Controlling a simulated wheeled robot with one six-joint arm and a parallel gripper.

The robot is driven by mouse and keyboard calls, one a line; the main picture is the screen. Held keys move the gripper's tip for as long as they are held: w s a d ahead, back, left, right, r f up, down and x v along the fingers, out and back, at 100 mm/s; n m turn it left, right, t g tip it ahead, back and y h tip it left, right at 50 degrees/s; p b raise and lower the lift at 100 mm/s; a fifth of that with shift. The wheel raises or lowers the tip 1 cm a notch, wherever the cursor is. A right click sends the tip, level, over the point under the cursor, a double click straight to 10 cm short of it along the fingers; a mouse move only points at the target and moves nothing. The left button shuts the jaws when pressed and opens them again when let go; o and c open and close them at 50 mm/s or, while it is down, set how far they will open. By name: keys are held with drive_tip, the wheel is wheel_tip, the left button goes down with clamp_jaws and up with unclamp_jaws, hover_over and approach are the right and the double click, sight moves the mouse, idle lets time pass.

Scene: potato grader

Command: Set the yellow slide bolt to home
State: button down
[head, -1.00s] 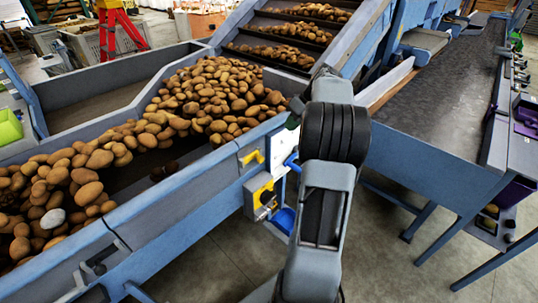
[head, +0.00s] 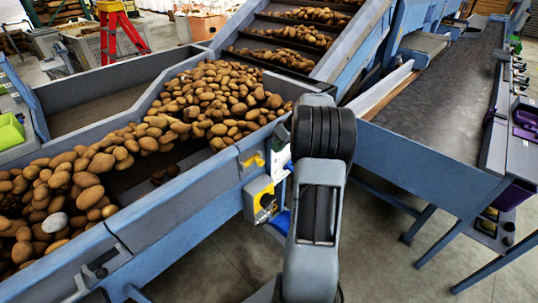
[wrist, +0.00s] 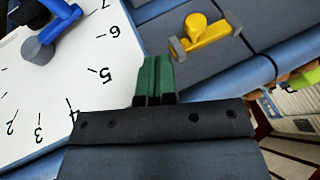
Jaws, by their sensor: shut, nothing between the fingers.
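The yellow slide bolt (wrist: 205,38) sits on a grey-blue panel at the upper right of the wrist view, with a round knob standing up from its flat bar. In the head view the bolt (head: 252,161) shows small on the machine's side, left of my arm. My gripper (wrist: 155,72) has its green fingers together and empty. Its tips are left of and below the bolt in the wrist view, apart from its knob. In the head view the fingers are hidden behind my arm. I cannot tell which end of the bolt's travel is home.
A white numbered dial (wrist: 60,85) with a blue pointer (wrist: 45,40) lies left of the fingers. Below the bolt in the head view is a grey and yellow switch box (head: 259,199). Potatoes (head: 205,105) fill the hopper behind. Open floor (head: 375,260) lies to the right.

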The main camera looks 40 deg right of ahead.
drive_tip(key=shift+a+f+p, duration=0.2)
drive_tip(key=shift+a+f, duration=0.45)
drive_tip(key=shift+a, duration=0.35)
drive_tip(key=shift+a+f+p, duration=0.2)
drive_tip(key=shift+a+f, duration=0.4)
drive_tip(key=shift+a, duration=0.35)
drive_tip(key=shift+a, duration=0.1)
